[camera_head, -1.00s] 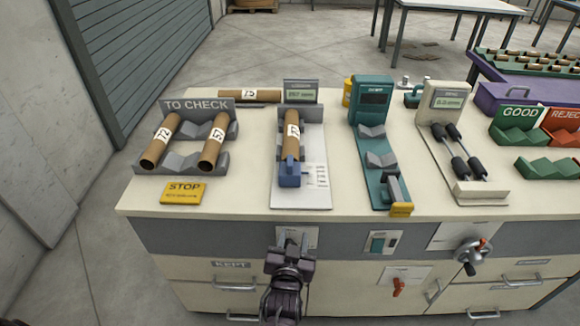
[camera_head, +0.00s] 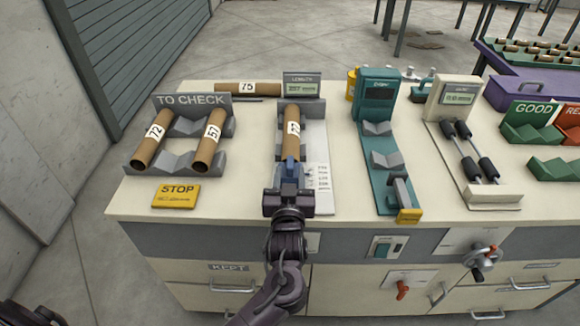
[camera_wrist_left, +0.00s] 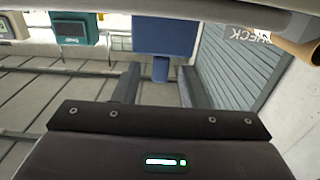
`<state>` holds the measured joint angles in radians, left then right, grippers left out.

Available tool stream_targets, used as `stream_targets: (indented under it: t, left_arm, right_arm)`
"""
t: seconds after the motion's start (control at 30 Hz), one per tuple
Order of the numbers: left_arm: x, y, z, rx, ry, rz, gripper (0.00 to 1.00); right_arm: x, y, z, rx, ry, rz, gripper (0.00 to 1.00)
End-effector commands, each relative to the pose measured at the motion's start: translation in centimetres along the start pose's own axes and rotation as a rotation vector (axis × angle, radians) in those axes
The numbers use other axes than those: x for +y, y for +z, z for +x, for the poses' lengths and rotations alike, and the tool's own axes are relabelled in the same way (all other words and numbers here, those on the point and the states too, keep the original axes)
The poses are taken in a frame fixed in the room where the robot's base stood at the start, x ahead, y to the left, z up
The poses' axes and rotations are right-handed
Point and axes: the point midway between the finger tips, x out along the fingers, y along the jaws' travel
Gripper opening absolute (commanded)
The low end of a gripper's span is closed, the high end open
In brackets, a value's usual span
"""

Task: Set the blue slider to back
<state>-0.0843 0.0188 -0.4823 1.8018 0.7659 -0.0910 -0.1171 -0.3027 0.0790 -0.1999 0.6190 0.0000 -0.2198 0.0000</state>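The blue slider (camera_head: 290,170) sits on the white length gauge (camera_head: 319,196), near the front end of the brown tube (camera_head: 292,128). My left gripper (camera_head: 289,188) is over the front part of the slider and hides much of it. In the left wrist view the slider's blue block (camera_wrist_left: 166,36) shows with a narrower blue stem. The open left fingers (camera_wrist_left: 161,85) stand on either side of that stem, with gaps visible. My right gripper is not in view.
The TO CHECK rack (camera_head: 182,158) with two tubes and the yellow STOP sign (camera_head: 176,195) stand on the left. The teal gauge (camera_head: 379,150) and a white roller gauge (camera_head: 475,197) stand on the right. Another tube (camera_head: 262,88) lies behind the length gauge.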

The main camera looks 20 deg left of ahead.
Motion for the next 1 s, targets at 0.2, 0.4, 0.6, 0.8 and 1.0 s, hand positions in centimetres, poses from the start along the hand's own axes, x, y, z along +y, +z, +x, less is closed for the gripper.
stream_targets:
  t: [0.2,0.4,0.6,0.8,1.0]
  left_arm:
    - [0.0,0.0,2.2,0.000,0.000,0.001,0.38]
    - [0.0,0.1,2.4,0.000,0.001,0.001,0.38]
    - [0.0,0.1,2.4,0.000,0.001,0.001,0.25]
    - [0.0,0.1,2.4,0.000,0.001,0.001,0.00]
    - [0.0,0.1,2.4,0.000,0.001,0.001,0.00]
  right_arm:
    - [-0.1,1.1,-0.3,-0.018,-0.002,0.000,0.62]
    - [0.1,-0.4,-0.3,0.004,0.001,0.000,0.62]
    - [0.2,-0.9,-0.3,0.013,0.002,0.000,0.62]
    - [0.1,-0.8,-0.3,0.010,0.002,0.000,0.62]
    - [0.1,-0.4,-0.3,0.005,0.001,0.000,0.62]
